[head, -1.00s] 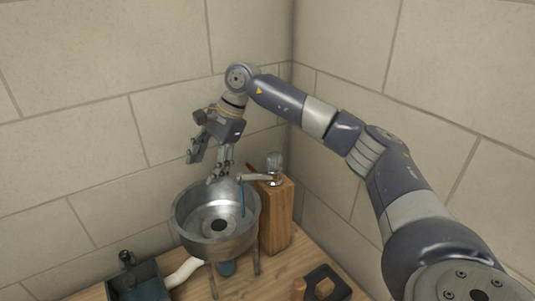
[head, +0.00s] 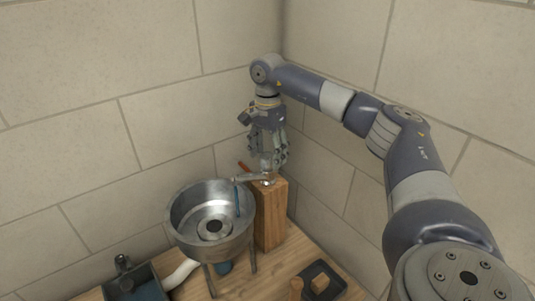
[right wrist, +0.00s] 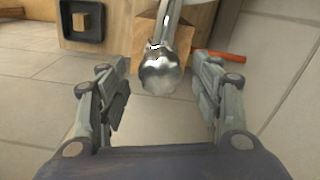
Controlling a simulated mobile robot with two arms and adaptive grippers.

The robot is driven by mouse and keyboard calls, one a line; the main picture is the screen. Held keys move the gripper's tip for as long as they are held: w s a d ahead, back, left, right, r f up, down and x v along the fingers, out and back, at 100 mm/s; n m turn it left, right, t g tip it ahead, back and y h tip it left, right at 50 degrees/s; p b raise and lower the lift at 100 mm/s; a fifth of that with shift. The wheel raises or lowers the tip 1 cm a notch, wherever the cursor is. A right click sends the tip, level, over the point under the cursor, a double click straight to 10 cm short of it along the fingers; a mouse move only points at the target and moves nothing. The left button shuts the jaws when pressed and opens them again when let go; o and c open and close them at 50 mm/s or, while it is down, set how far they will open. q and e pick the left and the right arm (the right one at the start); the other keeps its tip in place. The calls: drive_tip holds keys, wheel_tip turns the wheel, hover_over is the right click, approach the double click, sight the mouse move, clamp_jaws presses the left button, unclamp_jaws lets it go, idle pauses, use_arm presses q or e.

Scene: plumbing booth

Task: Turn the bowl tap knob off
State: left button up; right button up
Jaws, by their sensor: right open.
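The bowl tap sits on top of a wooden post (head: 270,215), its metal spout (head: 250,178) reaching left over the metal bowl (head: 180,225). A thin blue stream (head: 237,198) hangs from the spout's end into the bowl. My right gripper (head: 272,163) points down over the post top. In the right wrist view the shiny faceted tap knob (right wrist: 162,74) lies between the two open fingers, with a gap on either side. In the head view the fingers mostly hide the knob. My left gripper is not in view.
An orange-red bar (right wrist: 220,56) shows beside the post. A dark square frame (head: 322,282) lies on the wooden bench (head: 278,270) in front. A dark box (head: 135,283) and a white pipe (head: 181,272) are at lower left. Tiled walls (head: 330,180) close in behind and right.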

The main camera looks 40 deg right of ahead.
drive_tip(key=shift+f, duration=0.9)
drive_tip(key=shift+c, duration=0.6)
drive_tip(key=c, duration=1)
drive_tip(key=shift+o, duration=0.2)
drive_tip(key=shift+m, duration=0.5)
drive_tip(key=m, duration=0.5)
drive_tip(key=shift+m+p, duration=0.35)
drive_tip(key=shift+m, duration=0.05)
drive_tip(key=m, duration=0.3)
drive_tip(key=shift+w+m, duration=0.1)
drive_tip(key=shift+m, duration=1.9)
